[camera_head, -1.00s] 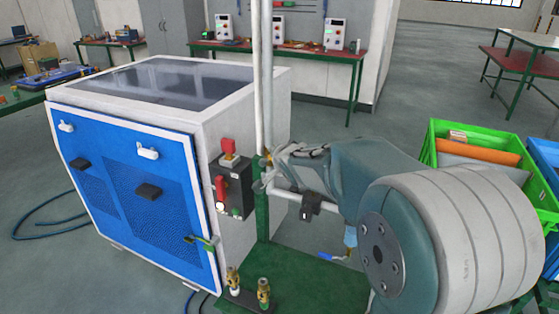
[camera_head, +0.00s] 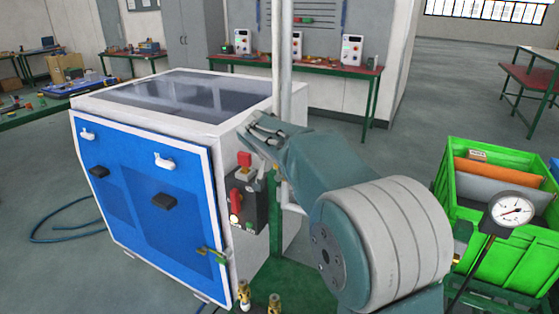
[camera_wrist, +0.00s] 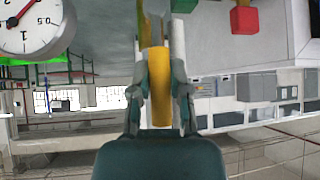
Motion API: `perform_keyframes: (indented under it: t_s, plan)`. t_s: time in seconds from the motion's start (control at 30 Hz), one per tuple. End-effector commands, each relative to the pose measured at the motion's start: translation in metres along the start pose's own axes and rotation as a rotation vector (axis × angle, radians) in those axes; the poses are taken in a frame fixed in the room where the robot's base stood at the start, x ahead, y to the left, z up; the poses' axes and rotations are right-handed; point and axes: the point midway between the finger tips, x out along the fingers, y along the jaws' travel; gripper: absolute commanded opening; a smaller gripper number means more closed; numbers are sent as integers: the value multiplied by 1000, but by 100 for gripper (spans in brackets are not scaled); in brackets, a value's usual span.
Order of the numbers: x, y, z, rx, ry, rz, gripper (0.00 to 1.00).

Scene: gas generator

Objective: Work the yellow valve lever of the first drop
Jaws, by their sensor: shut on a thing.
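The yellow valve lever (camera_wrist: 159,85) stands between the two fingers of my gripper (camera_wrist: 160,95) in the wrist view. The fingers are shut on it, one on each side. In the head view my gripper (camera_head: 262,138) is beside the white vertical pipe (camera_head: 281,60), above and behind the control box on the generator. There the lever is hidden by my gripper and arm.
The blue-fronted generator (camera_head: 150,210) stands left. Its dark control box (camera_head: 247,205) has red parts close below my gripper. A pressure gauge (camera_head: 513,210) and a green crate (camera_head: 500,262) are on the right. A gauge (camera_wrist: 28,22) also shows close by in the wrist view.

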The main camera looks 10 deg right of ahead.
Motion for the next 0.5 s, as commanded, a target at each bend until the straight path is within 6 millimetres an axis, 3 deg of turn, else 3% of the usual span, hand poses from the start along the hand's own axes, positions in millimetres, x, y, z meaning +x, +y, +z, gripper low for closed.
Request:
perform_keyframes:
  t_s: [0.5]
  plan:
    - [0, -5, -3, -30, 2, 23, 0]
